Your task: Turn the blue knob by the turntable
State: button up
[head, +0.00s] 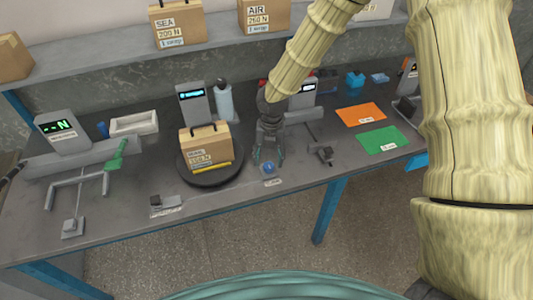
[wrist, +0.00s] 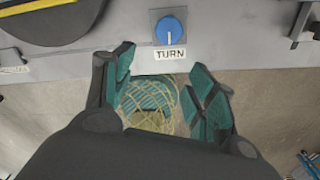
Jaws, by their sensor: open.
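The blue knob (head: 268,167) sits near the front edge of the workbench, to the right of the round black turntable (head: 212,178). In the wrist view the knob (wrist: 169,31) is at the top centre, with a white pointer line and a label (wrist: 170,54) reading TURN below it. A cardboard box (head: 205,147) stands on the turntable. My gripper (head: 267,157) is just behind or above the knob in the head view. In the wrist view my gripper (wrist: 160,88) has its teal fingers spread apart, with nothing between them but floor and a rounded mesh-like thing. The knob lies beyond the fingertips.
A small dark fixture (head: 322,152) stands to the right of the knob. Orange (head: 361,114) and green (head: 383,139) mats lie farther right. A grey bottle (head: 224,101) and a display unit (head: 193,103) stand behind the turntable. Bench surface right around the knob is clear.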

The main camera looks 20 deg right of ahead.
aim_at(269, 165)
jog(key=w+d+r+n, duration=0.1)
jog(key=w+r+n, duration=0.1)
jog(key=w+r, duration=0.1)
jog(key=shift+h, duration=0.3)
jog(key=shift+w+f+p, duration=0.1)
jog(key=shift+f+p, duration=1.65)
jog(key=shift+f, duration=3.5)
jog(key=c, duration=1)
jog(key=shift+c, duration=0.2)
jog(key=shift+m, duration=0.4)
